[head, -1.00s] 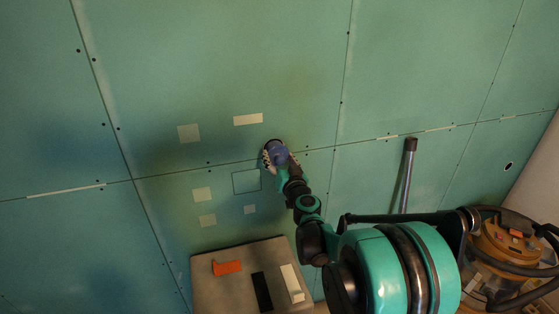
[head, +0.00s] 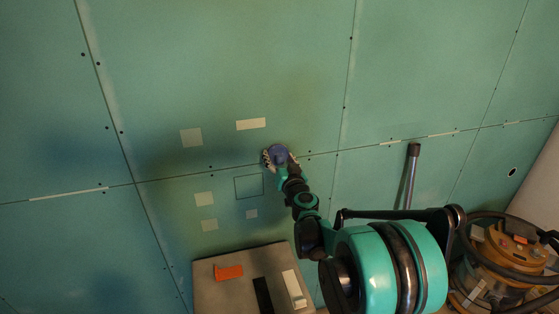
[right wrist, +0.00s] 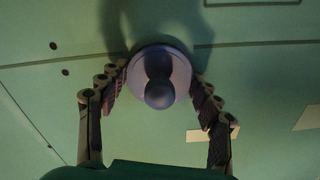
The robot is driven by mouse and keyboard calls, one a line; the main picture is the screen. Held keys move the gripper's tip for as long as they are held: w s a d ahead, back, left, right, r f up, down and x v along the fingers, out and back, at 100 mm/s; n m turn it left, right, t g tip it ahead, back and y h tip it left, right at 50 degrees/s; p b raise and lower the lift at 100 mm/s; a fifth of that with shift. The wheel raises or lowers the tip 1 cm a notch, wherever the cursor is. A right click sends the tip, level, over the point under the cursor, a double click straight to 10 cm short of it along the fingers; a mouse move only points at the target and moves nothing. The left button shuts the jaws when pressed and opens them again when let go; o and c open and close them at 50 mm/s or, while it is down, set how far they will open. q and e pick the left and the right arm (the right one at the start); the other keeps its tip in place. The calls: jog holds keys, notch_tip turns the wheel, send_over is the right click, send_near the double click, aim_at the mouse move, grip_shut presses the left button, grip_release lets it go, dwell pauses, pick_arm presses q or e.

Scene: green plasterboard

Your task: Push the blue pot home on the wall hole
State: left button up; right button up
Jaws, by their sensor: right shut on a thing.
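The blue pot (head: 278,153) is at the green wall, just at the horizontal board seam in the head view. In the right wrist view the pot (right wrist: 160,62) shows as a pale blue-violet round rim with darker rounded knobs in its middle. My right gripper (head: 276,160) has its fingers on both sides of the pot and is shut on it. Both jointed fingers of the right gripper (right wrist: 162,85) show in the wrist view, against the rim. The wall hole is not visible behind the pot, and I cannot tell how deep the pot sits. My left gripper is not in view.
Pale patches (head: 251,124) and a square outline (head: 249,187) mark the wall nearby. A board (head: 215,290) with an orange piece (head: 229,272) and strips stands below. A grey tube (head: 410,175) leans at right, beside an orange vacuum (head: 507,250).

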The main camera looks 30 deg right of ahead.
aim_at(282, 163)
jog(key=shift+s, duration=0.1)
jog(key=shift+v, duration=2)
jog(key=shift+x, duration=0.8)
jog(key=shift+w, duration=0.25)
jog(key=shift+x, duration=1.15)
jog(key=shift+s+a, duration=0.1)
jog(key=shift+s, duration=0.05)
jog(key=shift+v, duration=2)
jog(key=shift+d, duration=0.2)
